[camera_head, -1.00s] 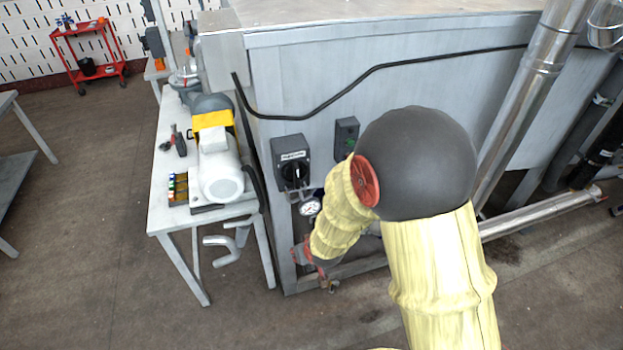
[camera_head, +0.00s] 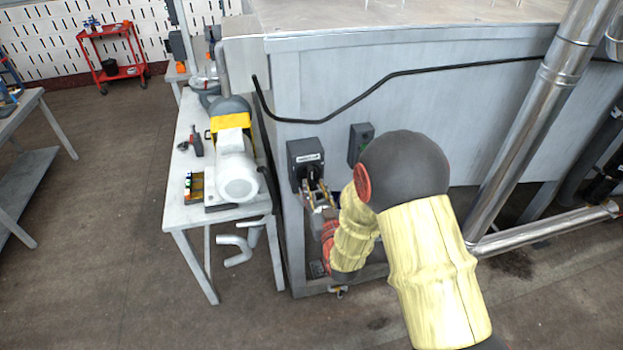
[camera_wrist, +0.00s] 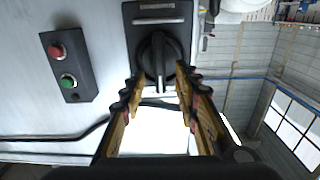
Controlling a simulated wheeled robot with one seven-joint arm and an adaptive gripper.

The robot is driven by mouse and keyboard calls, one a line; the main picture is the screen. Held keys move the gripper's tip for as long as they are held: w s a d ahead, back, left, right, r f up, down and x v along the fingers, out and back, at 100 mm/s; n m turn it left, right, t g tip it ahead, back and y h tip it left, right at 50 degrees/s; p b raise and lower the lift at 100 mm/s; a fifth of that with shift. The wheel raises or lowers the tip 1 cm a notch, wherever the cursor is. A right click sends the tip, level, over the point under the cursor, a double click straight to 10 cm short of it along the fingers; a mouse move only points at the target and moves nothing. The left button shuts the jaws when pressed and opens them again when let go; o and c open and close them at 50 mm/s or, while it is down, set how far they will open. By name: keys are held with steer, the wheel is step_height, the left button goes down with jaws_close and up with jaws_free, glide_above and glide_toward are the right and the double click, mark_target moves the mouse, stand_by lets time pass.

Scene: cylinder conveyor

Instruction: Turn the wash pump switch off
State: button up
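The wash pump switch is a dark grey box (camera_head: 295,178) on the side of the large grey metal housing, with a white label and a black rotary knob. In the wrist view the knob (camera_wrist: 158,60) is seen face on, its ridge standing upright in the picture. My gripper (camera_head: 318,186) is directly in front of the box and partly hides the knob in the head view. In the wrist view my gripper (camera_wrist: 159,83) is open, with one fingertip on each side of the knob's lower part. I cannot tell whether the fingertips touch it.
A dark button box (camera_head: 360,143) is beside the switch; the wrist view shows its red button (camera_wrist: 57,51) and green button (camera_wrist: 68,81). A black cable (camera_head: 400,74) runs along the housing. A table (camera_head: 185,215) with a motor pump (camera_head: 236,175) stands left.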

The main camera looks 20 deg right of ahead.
mark_target(312, 180)
steer(key=w, duration=0.5)
steer(key=c, duration=0.3)
steer(key=c, duration=0.4)
jaws_close()
